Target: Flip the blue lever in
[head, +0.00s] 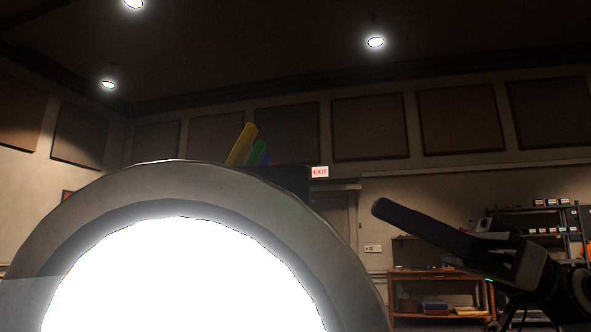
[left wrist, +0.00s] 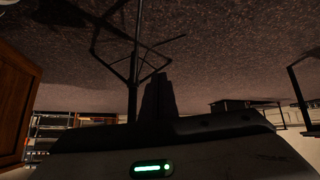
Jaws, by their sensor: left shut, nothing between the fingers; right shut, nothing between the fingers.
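Several coloured levers stand in a tight fan at the centre left of the head view. A yellow lever (head: 240,145) is the tallest, and a green lever (head: 259,152) is beside it. A thin bluish sliver (head: 268,157) shows at the fan's right edge and looks like the blue lever, mostly hidden. My right gripper (head: 380,208) is shut and empty, pointing up-left, apart from the levers and to their right in the picture. My left gripper (left wrist: 157,84) shows as a dark, shut shape in the left wrist view, with no lever near it.
A large grey round housing (head: 185,180) with a glaring white face fills the lower left of the head view and hides the levers' bases. A wooden shelf unit (head: 437,273) stands far back at the right. The left wrist view shows thin dark stands (left wrist: 132,75).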

